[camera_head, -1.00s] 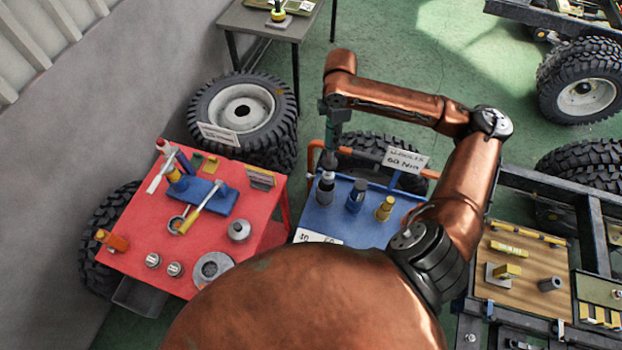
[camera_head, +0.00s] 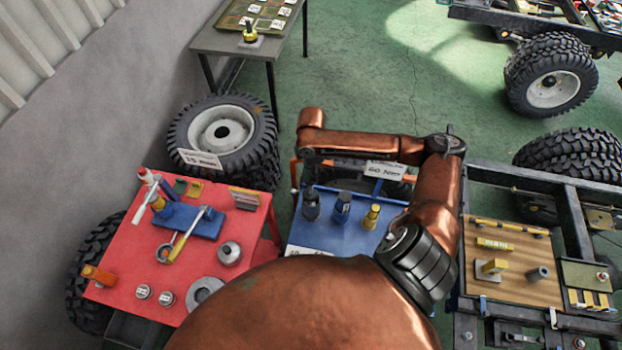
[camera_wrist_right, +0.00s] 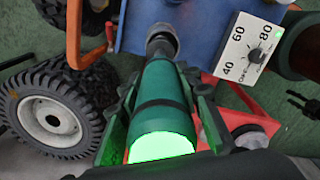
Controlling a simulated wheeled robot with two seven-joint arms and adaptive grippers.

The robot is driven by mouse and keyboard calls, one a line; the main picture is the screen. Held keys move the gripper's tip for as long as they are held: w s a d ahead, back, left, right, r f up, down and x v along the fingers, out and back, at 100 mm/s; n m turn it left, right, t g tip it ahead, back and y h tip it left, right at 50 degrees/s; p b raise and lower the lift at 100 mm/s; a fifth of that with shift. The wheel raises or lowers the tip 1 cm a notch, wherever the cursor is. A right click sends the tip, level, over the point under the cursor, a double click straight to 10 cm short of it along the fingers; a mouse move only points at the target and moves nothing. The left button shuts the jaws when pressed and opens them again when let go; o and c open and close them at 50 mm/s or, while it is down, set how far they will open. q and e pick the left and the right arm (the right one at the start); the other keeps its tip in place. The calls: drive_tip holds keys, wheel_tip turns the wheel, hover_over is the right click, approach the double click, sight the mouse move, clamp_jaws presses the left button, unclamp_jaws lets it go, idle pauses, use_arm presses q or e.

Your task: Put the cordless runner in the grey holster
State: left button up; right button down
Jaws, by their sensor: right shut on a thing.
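The cordless runner (camera_wrist_right: 160,85) is a dark green cylinder with a black band, a bright green lit end and a grey nose. In the right wrist view my right gripper (camera_wrist_right: 163,108) is shut around its body. The nose points away from the camera and overlaps the blue table's edge. In the head view the runner and gripper are hidden behind my right arm. An upright grey cup (camera_head: 229,253) stands on the red table, and a grey cylinder (camera_head: 538,273) on the wooden board. I cannot tell which is the holster. My left gripper is out of view.
The blue table (camera_head: 330,238) bears a dark (camera_head: 311,205), a blue (camera_head: 342,208) and a yellow piece (camera_head: 371,216). The red table (camera_head: 118,270) holds tools and grey rings. Tyres (camera_head: 222,130) stand behind. A dial box (camera_wrist_right: 250,45) sits by the blue table.

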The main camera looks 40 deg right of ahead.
drive_tip(key=shift+s+f, duration=0.5)
drive_tip(key=shift+s, duration=0.1)
drive_tip(key=shift+w+f, duration=0.2)
drive_tip(key=shift+f, duration=0.45)
drive_tip(key=shift+w+f, duration=0.15)
drive_tip(key=shift+f, duration=0.45)
drive_tip(key=shift+w+f, duration=0.15)
drive_tip(key=shift+f, duration=0.15)
drive_tip(key=shift+s+r, duration=0.15)
drive_tip(key=shift+s, duration=0.2)
drive_tip(key=c, duration=1.9)
unclamp_jaws()
drive_tip(key=shift+f+p, duration=0.2)
drive_tip(key=shift+p, duration=0.1)
drive_tip(key=o, duration=0.5)
drive_tip(key=shift+w, duration=0.1)
drive_tip(key=shift+r, duration=0.55)
use_arm(q)
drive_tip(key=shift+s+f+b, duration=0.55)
drive_tip(key=shift+b, duration=0.25)
use_arm(e)
wheel_tip(320, 180, up, 11)
